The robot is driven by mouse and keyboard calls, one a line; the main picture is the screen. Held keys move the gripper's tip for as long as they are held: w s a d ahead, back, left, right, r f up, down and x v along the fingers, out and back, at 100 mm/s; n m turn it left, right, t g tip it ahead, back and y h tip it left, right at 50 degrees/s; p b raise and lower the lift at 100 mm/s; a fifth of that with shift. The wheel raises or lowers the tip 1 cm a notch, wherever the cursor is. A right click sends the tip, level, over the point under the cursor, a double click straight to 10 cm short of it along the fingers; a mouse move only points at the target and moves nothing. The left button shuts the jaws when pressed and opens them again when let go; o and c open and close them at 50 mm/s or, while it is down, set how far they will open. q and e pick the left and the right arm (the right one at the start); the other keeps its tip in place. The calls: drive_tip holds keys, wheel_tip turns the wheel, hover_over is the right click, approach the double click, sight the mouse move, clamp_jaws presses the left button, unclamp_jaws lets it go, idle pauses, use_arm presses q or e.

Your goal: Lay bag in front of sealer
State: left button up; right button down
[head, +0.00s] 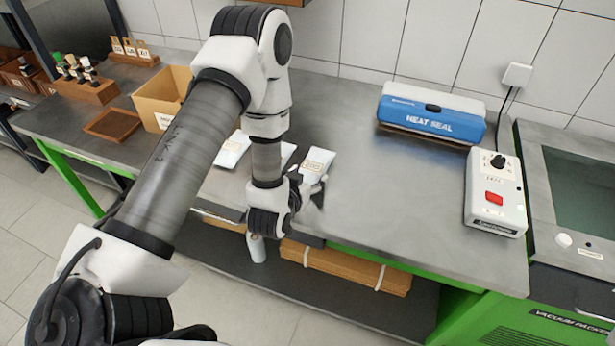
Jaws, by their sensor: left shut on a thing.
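The heat sealer (432,112), a blue and white box marked HEAT SEAL, stands at the back right of the grey bench. Several white bags lie left of it near the bench's middle. One bag (232,150) is left of my arm, and another (287,153) is mostly hidden behind it. The rightmost bag (318,160) has a tan label. My left gripper (312,195) is at this bag's near end, low by the bench's front edge, and is shut on it. The fingertips are partly hidden. My right gripper is out of view.
The bench in front of the sealer is clear. A control box (495,195) with a black knob and red button stands right of it. A cardboard box (160,95), a wooden tray (112,124) and a rack of bottles (85,82) are at the left.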

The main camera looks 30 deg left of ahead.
use_arm(q)
drive_tip(key=shift+w+f, duration=0.15)
drive_tip(key=shift+f, duration=0.5)
drive_tip(key=o, duration=1.3)
